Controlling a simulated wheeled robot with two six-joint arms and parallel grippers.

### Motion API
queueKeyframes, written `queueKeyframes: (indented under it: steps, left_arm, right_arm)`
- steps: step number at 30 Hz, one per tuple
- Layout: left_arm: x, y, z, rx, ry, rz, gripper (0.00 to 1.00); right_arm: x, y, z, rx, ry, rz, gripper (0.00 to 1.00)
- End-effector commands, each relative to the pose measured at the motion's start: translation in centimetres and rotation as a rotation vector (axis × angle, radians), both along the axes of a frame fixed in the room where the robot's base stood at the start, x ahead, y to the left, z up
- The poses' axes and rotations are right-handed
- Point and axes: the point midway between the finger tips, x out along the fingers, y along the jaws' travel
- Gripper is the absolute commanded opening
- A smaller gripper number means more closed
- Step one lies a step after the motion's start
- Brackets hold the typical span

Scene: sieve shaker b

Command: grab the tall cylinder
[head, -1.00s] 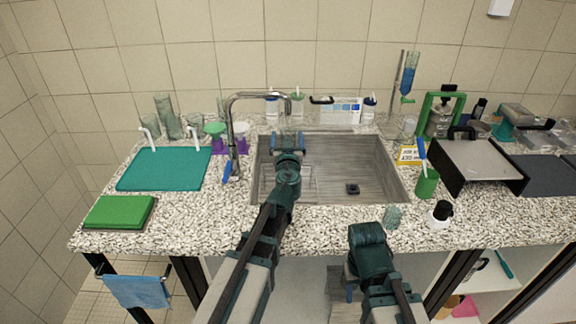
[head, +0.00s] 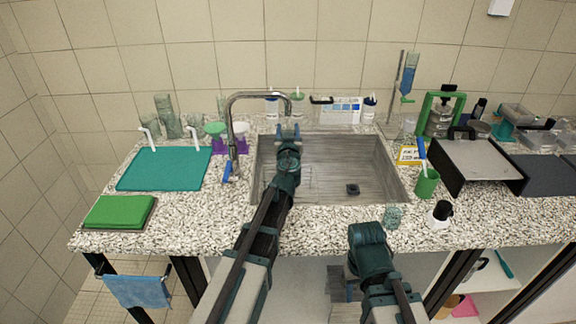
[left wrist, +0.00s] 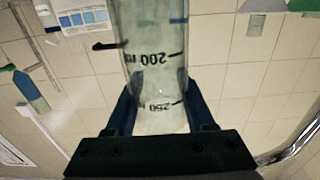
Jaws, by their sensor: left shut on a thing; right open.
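A clear glass graduated cylinder with black marks, among them 200 and 250, fills the middle of the left wrist view (left wrist: 155,60). My left gripper (left wrist: 160,112) is shut on it, with one finger on each side near its 250 mark. In the head view my left gripper (head: 287,130) is over the back part of the sink, right of the tap. The cylinder is hard to make out there. My right gripper (head: 345,282) is low in front of the counter, partly hidden by my own arm, and holds nothing that I can see.
The sink (head: 370,165) lies below my left gripper, with the curved tap (head: 232,125) close to its left. Clear glass vessels (head: 164,108) stand at the back left. A small glass (head: 392,216) and a green holder (head: 426,184) stand right of the sink.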

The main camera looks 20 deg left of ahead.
Motion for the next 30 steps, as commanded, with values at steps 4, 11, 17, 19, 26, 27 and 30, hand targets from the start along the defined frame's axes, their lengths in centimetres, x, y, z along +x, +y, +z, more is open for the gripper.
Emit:
queueKeyframes:
  steps: [4,11,17,19,26,27,30]
  left_arm:
    - [0.0,0.0,0.0,0.000,0.000,0.000,0.00]
    - [0.0,0.0,0.0,0.000,0.000,0.000,0.00]
    - [0.0,0.0,0.0,0.000,0.000,0.000,0.00]
    - [0.0,0.0,0.1,0.000,0.000,0.000,0.00]
    - [0.0,-0.1,1.0,0.000,0.000,0.000,0.00]
    - [0.0,-0.2,1.3,0.000,0.000,0.000,0.00]
    - [0.0,-0.3,2.0,0.000,0.000,0.001,0.00]
  right_arm:
    - [0.0,0.0,0.0,0.000,0.000,0.000,0.50]
    - [0.0,0.0,0.0,0.000,0.000,0.000,0.50]
    - [0.0,0.0,0.0,0.000,0.000,0.000,0.50]
    - [0.0,0.0,0.1,0.000,0.000,0.000,0.50]
    - [0.0,0.0,1.0,0.000,0.000,0.000,0.50]
    - [0.0,0.0,1.3,0.000,0.000,0.000,0.50]
    - [0.0,0.0,2.0,0.000,0.000,0.000,0.50]
